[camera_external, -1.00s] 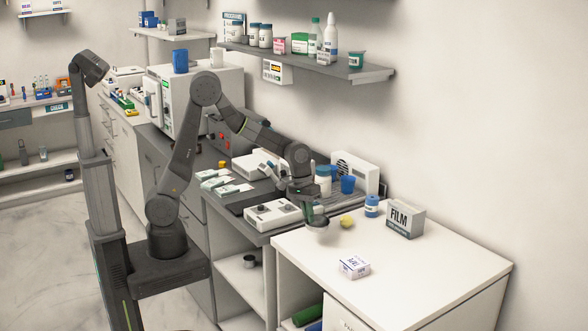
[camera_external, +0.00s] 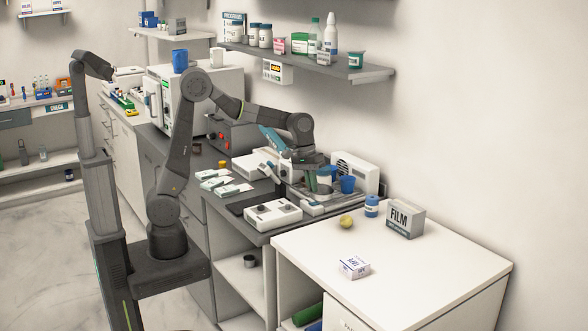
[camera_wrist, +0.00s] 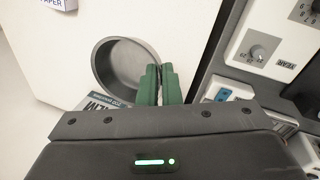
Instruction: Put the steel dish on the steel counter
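The steel dish (camera_wrist: 122,66) is a round grey bowl in the wrist view. My gripper (camera_wrist: 158,74) has its two green fingers close together at the dish's right rim, shut on it. In the external view my gripper (camera_external: 309,184) is raised above the grey counter (camera_external: 208,158), near its front end. The dish cannot be picked out clearly there among the arm and jars. The grey counter, which looks like the steel one, stands behind the white counter (camera_external: 440,262) and carries several devices.
A white device with knobs (camera_external: 272,213) sits at the grey counter's front edge. A blue cup (camera_external: 347,184) and a white heater-like unit (camera_external: 357,168) stand near the wall. The white counter holds a yellow ball (camera_external: 346,222), a FILM box (camera_external: 405,219) and a small white box (camera_external: 354,267).

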